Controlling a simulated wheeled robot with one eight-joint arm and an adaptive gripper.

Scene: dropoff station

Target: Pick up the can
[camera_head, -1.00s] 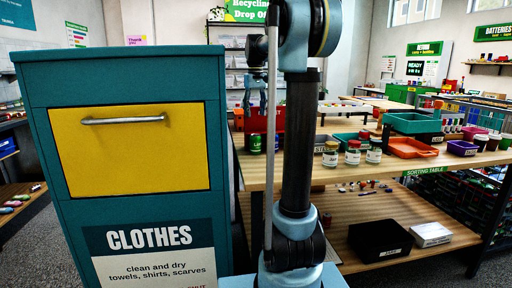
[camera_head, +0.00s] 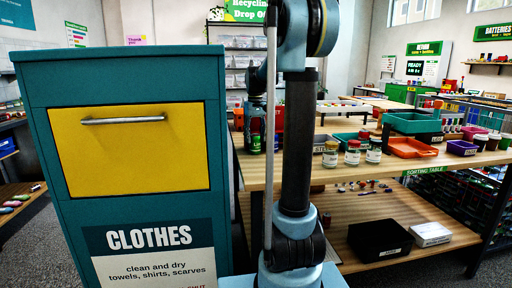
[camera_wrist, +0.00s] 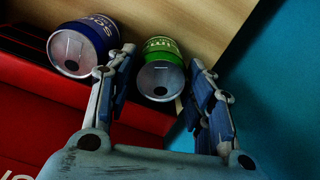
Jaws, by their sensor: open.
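A green can (camera_wrist: 161,75) with a silver end stands on the wooden table between the spread fingers of my gripper (camera_wrist: 163,58) in the wrist view. The fingers are open, one on each side of it, and I cannot tell whether either touches it. A blue can (camera_wrist: 88,44) with white lettering stands just left of the left finger. In the head view the green can (camera_head: 255,144) is near the table's left end, with my gripper (camera_head: 255,112) low over it, small and dark; the fingers are hard to make out there.
A red container (camera_wrist: 65,92) lies beside the cans in the wrist view. The teal clothes bin (camera_head: 30,120) rises close beside the table's left end. Jars (camera_head: 353,152), an orange tray (camera_head: 410,147) and a teal tray (camera_head: 412,123) stand farther right on the sorting table (camera_head: 300,172).

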